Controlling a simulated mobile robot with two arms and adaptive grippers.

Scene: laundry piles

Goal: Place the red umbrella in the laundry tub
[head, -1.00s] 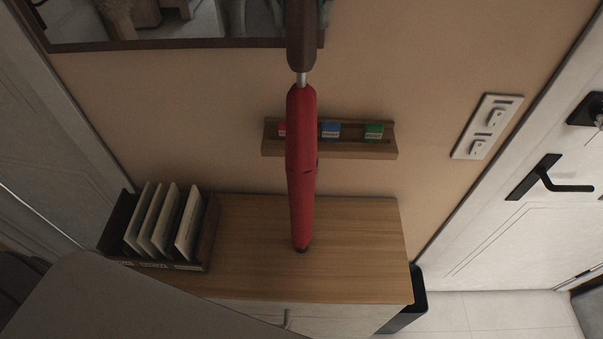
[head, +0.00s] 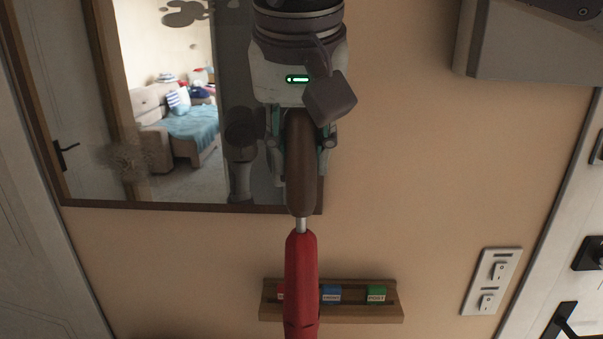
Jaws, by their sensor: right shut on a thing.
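The red umbrella (head: 302,285) hangs upright in front of the wall in the head view, its brown handle (head: 301,185) at the top. My right gripper (head: 302,140) is shut on the brown handle from above. The lower end of the umbrella is cut off by the bottom edge of the picture. My left gripper is not in view. The laundry tub is not in view.
A wooden wall shelf (head: 390,312) with small coloured blocks is behind the umbrella. A framed mirror (head: 225,207) hangs at the upper left. A light switch panel (head: 491,281) and a door (head: 570,270) are at the right.

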